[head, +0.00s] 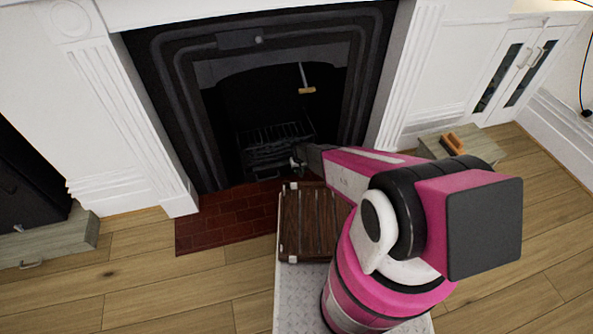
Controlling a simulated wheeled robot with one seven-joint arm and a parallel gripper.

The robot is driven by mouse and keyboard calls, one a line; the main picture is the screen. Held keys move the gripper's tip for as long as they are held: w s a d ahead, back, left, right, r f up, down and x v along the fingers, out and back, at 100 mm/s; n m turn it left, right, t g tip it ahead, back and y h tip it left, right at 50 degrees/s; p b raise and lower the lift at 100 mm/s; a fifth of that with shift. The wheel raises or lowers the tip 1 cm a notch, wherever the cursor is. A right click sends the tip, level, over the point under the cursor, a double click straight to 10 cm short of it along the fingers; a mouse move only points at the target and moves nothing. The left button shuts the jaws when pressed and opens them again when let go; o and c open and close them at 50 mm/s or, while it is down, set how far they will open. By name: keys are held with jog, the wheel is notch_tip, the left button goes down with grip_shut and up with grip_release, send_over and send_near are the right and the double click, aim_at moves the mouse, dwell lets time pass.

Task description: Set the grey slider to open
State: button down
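A small grey knob (259,40) sits on a dark plate (234,41) on the upper part of the black fireplace surround; it may be the grey slider, but its setting cannot be read. A thin grey rod with a tan end piece (306,90) hangs in the upper right of the firebox opening. My gripper (297,163) is low in front of the fire grate, well below the knob and the rod and apart from both. It is small and dark here, so its finger opening is unclear.
The black grate (272,145) is just behind my gripper. A brown slatted wooden piece (312,228) lies below my arm. Red hearth tiles (228,217) border the wood floor. A low grey box (482,148) at right bears an orange-brown object (453,143). Open floor lies at lower left.

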jog(key=d, duration=0.2)
jog(key=w+d, duration=0.1)
jog(key=d, duration=0.1)
jog(key=shift+w+d, duration=0.15)
jog(key=shift+d, duration=0.15)
jog(key=c, duration=1)
grip_release()
jog(key=shift+w, duration=0.1)
jog(key=shift+o, duration=0.4)
jog(key=shift+d, duration=0.1)
notch_tip(320, 180, up, 11)
